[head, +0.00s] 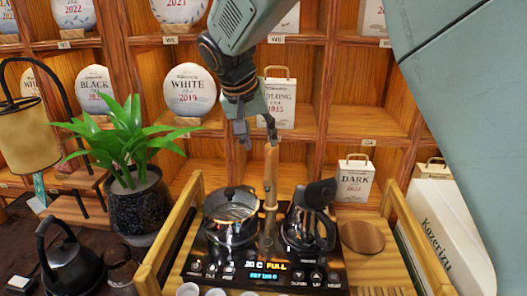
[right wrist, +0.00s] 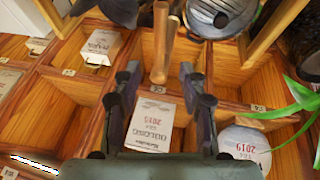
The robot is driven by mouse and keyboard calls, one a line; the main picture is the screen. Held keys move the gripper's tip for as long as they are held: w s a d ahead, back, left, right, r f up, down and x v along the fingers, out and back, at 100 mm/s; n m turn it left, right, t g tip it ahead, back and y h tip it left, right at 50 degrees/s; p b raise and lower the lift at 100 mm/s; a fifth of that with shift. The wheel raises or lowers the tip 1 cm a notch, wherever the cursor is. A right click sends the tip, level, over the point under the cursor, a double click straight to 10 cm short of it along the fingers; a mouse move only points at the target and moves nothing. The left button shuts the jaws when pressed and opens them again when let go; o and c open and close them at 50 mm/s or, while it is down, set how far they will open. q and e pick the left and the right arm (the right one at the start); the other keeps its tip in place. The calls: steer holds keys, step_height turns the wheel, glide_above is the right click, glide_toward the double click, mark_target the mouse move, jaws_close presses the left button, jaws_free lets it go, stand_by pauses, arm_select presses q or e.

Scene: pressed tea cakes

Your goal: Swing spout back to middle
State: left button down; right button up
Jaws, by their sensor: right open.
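The spout (head: 270,178) is an upright wooden-clad post behind the tea stove (head: 266,272), between two pots. Where its outlet points is hard to tell. On its left is a steel pot with a lid (head: 231,212); on its right is a glass kettle with a dark handle (head: 308,222). My right gripper (head: 257,132) hangs from above, open and empty, with its fingers just above the spout's top. In the right wrist view the spout (right wrist: 161,45) shows beyond and between the spread fingertips (right wrist: 160,72), apparently untouched. My left gripper is not in view.
A potted plant (head: 138,200) and a black kettle (head: 70,262) stand at left. A round wooden coaster (head: 362,237) lies right of the glass kettle. Cups stand in front.

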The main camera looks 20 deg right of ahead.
steer(key=shift+v, duration=1.25)
steer(key=shift+f, duration=0.1)
